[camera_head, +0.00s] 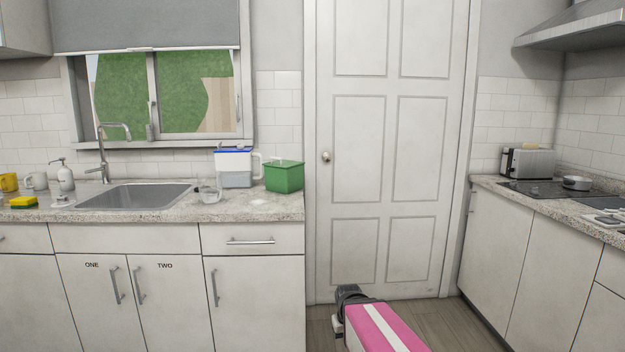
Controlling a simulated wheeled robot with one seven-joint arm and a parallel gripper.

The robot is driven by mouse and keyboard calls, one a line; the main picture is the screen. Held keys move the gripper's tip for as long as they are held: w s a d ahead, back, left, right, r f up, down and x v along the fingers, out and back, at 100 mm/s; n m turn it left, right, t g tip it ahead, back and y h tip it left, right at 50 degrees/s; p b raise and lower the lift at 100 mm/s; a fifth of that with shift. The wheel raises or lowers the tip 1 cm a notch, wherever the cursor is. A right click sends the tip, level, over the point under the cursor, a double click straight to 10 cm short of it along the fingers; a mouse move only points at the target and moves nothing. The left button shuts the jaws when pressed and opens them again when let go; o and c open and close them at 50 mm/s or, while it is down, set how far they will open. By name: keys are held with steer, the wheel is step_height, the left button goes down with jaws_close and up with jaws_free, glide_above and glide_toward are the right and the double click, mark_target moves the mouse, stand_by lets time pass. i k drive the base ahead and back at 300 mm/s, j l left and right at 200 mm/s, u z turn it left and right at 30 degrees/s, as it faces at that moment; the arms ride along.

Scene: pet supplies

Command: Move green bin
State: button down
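The green bin (284,178) stands upright on the right end of the left counter, close to the wall beside the door. A pink part with a white stripe (378,328) at the bottom of the picture looks like part of my arm. My gripper's fingers do not show.
A white and blue pitcher (234,168) stands just left of the bin, with a clear glass item (208,191) in front. The sink (137,196) is further left. The door (391,150) is shut.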

mark_target(283, 181)
steer(key=i+l, duration=0.4)
steer(key=i, duration=0.15)
steer(key=i+l, duration=0.4)
steer(key=i, duration=0.15)
